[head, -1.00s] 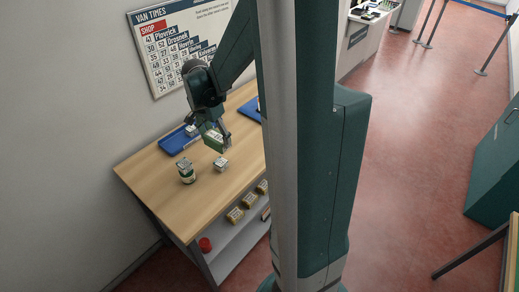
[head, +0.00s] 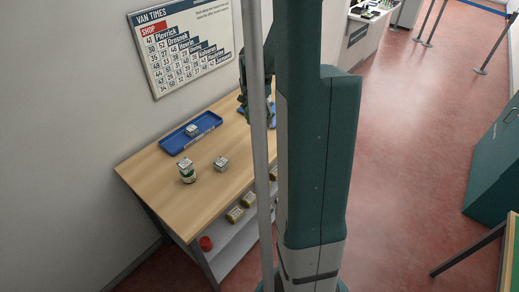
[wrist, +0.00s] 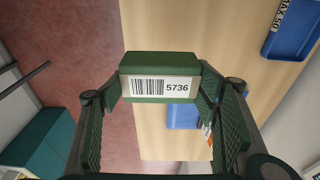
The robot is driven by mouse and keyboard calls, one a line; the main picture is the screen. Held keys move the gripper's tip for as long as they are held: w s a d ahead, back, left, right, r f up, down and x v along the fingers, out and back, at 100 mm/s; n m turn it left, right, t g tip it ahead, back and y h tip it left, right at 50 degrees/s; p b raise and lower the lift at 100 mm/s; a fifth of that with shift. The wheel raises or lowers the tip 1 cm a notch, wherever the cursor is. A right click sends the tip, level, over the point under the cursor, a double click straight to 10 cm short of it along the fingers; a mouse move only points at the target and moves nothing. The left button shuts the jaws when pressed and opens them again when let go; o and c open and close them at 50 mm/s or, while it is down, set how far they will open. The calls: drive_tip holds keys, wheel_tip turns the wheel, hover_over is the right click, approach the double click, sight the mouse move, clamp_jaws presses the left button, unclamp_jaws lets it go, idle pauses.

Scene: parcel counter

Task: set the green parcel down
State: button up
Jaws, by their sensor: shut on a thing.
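The green parcel (wrist: 160,62) shows in the wrist view as a green block with a white barcode label reading 5736. My gripper (wrist: 158,92) is shut on it, one finger at each side. Beneath them is the wooden counter (wrist: 230,38), and a blue surface (wrist: 183,116) shows partly behind the parcel and right finger. In the head view my wrist is at the right part of the counter, mostly behind my column, and the green parcel is hidden there. How high the parcel is above the counter I cannot tell.
A blue tray (head: 166,144) holding a small pale box (head: 192,130) is at the back left. A green-and-white can (head: 187,172) and a white box (head: 221,164) stand in front. Another blue tray (head: 272,122) is partly hidden at right. The counter's front left is clear.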

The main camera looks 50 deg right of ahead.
sight(259, 126)
wheel_tip(259, 126, down, 5)
drive_tip(key=shift+r, duration=0.15)
drive_tip(key=shift+f, duration=0.2)
idle(0.3)
drive_tip(key=shift+f, duration=2.9)
drive_tip(key=shift+f, duration=2.05)
drive_tip(key=shift+f, duration=0.2)
drive_tip(key=o, duration=1)
drive_tip(key=shift+c, duration=0.2)
